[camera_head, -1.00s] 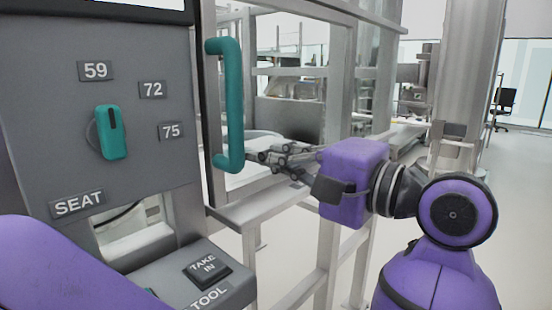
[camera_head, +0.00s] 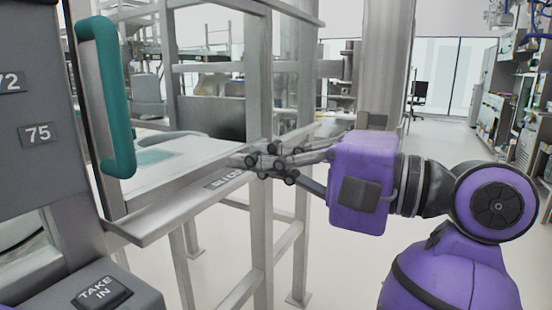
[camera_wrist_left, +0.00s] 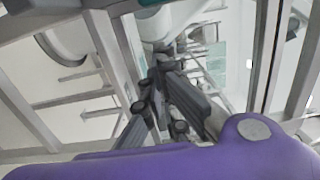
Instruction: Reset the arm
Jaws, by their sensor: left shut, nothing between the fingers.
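My left gripper (camera_head: 262,161) is shut and empty, with its dark linked fingers pointing left in the head view. Its purple wrist housing and arm show to the right of it. The fingers stand apart from the teal handle (camera_head: 123,110), to its right, and appear in front of the metal frame. In the left wrist view the same gripper's dark fingers (camera_wrist_left: 165,85) point away past the purple housing, with nothing seen between them. My right gripper is not in view.
A grey panel (camera_head: 35,170) with a "75" label stands at the left, above a "TAKE IN" button (camera_head: 101,292). A metal ledge (camera_head: 170,208) and frame posts (camera_head: 285,90) lie close around the fingers. Open floor (camera_head: 340,265) shows beyond the frame.

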